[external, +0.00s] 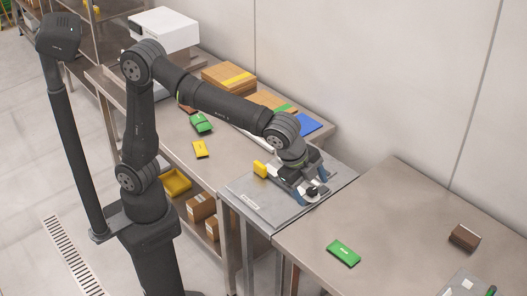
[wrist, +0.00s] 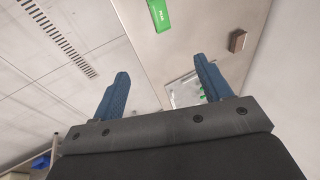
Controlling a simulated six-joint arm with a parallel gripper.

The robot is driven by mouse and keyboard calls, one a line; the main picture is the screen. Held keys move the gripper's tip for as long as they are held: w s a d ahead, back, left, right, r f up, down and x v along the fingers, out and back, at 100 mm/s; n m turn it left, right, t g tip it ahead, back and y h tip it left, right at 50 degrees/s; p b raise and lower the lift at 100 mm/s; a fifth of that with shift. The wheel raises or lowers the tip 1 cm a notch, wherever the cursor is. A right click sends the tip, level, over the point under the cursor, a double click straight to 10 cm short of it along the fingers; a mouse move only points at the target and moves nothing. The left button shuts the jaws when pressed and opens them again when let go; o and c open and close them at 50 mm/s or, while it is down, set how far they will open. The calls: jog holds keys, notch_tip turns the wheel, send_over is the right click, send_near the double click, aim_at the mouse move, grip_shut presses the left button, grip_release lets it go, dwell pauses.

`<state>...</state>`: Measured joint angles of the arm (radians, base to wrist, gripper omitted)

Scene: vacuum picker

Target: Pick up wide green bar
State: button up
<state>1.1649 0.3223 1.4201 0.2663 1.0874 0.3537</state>
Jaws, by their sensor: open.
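A flat green bar (external: 343,252) with small white lettering lies on the bare right-hand table. It also shows at the top of the wrist view (wrist: 159,14), partly cut off by the frame edge. My gripper (external: 311,189) is over the grey plate between the two tables, left of and behind the green bar and apart from it. In the wrist view its two blue fingers (wrist: 162,70) are spread wide with nothing between them. A second green item (external: 201,122) lies on the left-hand table.
A brown block (external: 465,237) stands on the right table, right of the green bar. A yellow block (external: 260,169) is on the grey plate (external: 252,199) beside my gripper. A yellow item (external: 200,149) and cardboard boxes (external: 229,76) occupy the left table. A wall runs behind.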

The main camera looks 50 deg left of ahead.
jog(key=g+h, duration=0.2)
jog(key=g, duration=0.2)
send_near(342, 250)
jog(key=shift+d+f+n, duration=0.15)
jog(key=shift+d+f, duration=0.05)
jog(key=shift+f, duration=0.35)
jog(key=shift+d+f+n, duration=0.15)
jog(key=shift+d+f, duration=0.05)
jog(key=shift+f, duration=0.35)
jog(key=shift+x, duration=2.8)
jog(key=c, duration=1.1)
